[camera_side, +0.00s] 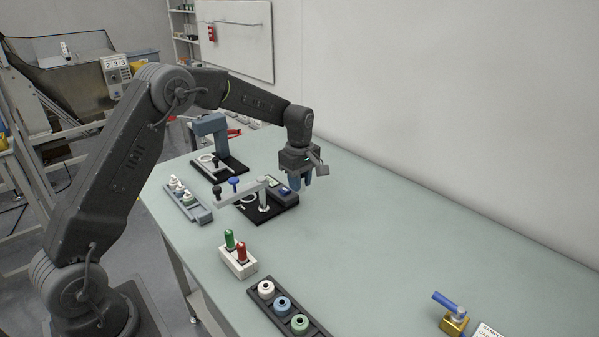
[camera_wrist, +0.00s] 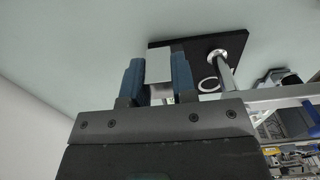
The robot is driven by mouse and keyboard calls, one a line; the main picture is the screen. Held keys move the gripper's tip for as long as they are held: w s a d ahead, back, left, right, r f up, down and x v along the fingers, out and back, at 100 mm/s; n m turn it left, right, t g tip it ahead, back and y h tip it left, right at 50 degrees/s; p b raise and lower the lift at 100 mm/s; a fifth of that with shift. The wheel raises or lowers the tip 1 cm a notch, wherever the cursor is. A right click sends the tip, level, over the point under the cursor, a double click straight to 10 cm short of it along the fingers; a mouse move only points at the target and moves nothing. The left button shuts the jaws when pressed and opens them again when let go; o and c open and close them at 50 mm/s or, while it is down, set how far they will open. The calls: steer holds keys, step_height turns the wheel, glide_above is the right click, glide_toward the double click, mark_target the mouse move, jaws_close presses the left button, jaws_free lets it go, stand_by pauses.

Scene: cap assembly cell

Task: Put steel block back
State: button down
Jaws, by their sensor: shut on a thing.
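The steel block (camera_wrist: 159,66), pale grey and box-shaped, sits between the two blue fingers of my gripper (camera_wrist: 157,78) in the wrist view. The fingers press on its two sides. Its underside is hidden, so I cannot tell whether it touches anything. In the side view, my gripper (camera_side: 301,180) points down over the right end of a black fixture plate (camera_side: 284,206). The block is not clear there, hidden by the fingers. The fixture plate also shows behind the block in the wrist view (camera_wrist: 200,46).
A grey lever (camera_side: 243,193) with dark and blue knobs spans the fixture, left of my gripper. A second fixture (camera_side: 212,140) stands behind. A grey tray (camera_side: 187,204), a white red-and-green holder (camera_side: 238,262) and a black cap tray (camera_side: 305,326) lie nearer. The right table is mostly clear.

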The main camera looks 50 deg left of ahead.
glide_above(300, 212)
steer(key=shift+a+f, duration=0.1)
steer(key=shift+f, duration=2.55)
steer(key=shift+f, duration=0.3)
steer(key=shift+f, duration=0.3)
steer(key=shift+f, duration=0.1)
steer(key=c, duration=0.8)
jaws_free()
steer(key=shift+c, duration=0.2)
steer(key=shift+r, duration=3.5)
